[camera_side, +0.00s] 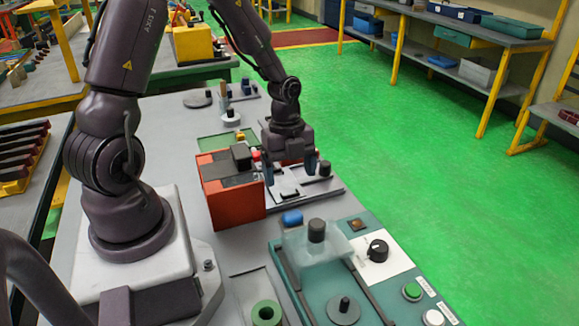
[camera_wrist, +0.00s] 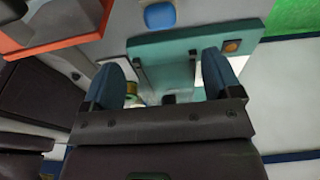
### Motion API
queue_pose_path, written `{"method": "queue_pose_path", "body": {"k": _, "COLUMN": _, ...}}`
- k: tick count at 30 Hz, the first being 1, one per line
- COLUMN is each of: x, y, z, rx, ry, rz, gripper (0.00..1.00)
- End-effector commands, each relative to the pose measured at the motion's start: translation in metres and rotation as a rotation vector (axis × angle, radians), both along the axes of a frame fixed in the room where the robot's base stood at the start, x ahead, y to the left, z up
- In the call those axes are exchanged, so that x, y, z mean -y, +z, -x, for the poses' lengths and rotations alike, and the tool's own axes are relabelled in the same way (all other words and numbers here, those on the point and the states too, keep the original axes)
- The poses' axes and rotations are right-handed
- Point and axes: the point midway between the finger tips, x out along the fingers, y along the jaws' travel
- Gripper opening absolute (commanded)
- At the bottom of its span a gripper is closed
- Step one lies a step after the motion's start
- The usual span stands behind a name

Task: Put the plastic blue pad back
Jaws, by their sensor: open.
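The blue pad (camera_side: 291,218) lies on the grey table, between the orange box and the teal machine. It also shows at the top of the wrist view (camera_wrist: 160,15), beyond the fingertips. My gripper (camera_side: 290,168) is open and empty, with its blue fingers pointing down above a grey plate fixture (camera_side: 300,184). It is behind the pad in the side view and apart from it. In the wrist view its two fingers (camera_wrist: 163,80) are spread wide with nothing between them.
An orange box (camera_side: 232,195) stands close to the left of my gripper. The teal machine (camera_side: 290,262) with a clear cover, knob and buttons fills the front right. A green ring (camera_side: 266,313) lies at the front. Small parts (camera_side: 232,115) stand at the back of the table.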

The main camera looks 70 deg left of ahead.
Motion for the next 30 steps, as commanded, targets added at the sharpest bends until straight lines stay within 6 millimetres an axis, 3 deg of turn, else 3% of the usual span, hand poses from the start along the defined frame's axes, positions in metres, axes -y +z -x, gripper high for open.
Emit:
{"method": "queue_pose_path", "body": {"k": 5, "x": 0.001, "y": 0.021, "z": 0.000, "rx": 0.003, "ry": 0.049, "rz": -0.029, "gripper": 0.84}}
{"method": "queue_pose_path", "body": {"k": 8, "x": 0.007, "y": 0.048, "z": 0.001, "rx": 0.015, "ry": 0.175, "rz": -0.086, "gripper": 0.84}}
{"method": "queue_pose_path", "body": {"k": 14, "x": 0.034, "y": 0.126, "z": 0.019, "rx": 0.124, "ry": 0.618, "rz": -0.164, "gripper": 0.84}}
{"method": "queue_pose_path", "body": {"k": 21, "x": 0.072, "y": 0.198, "z": 0.063, "rx": 0.275, "ry": 1.174, "rz": 0.004, "gripper": 0.84}}
{"method": "queue_pose_path", "body": {"k": 25, "x": 0.085, "y": 0.217, "z": 0.086, "rx": 0.289, "ry": 1.388, "rz": 0.145, "gripper": 0.84}}
{"method": "queue_pose_path", "body": {"k": 30, "x": 0.092, "y": 0.227, "z": 0.102, "rx": 0.272, "ry": 1.529, "rz": 0.255, "gripper": 0.84}}
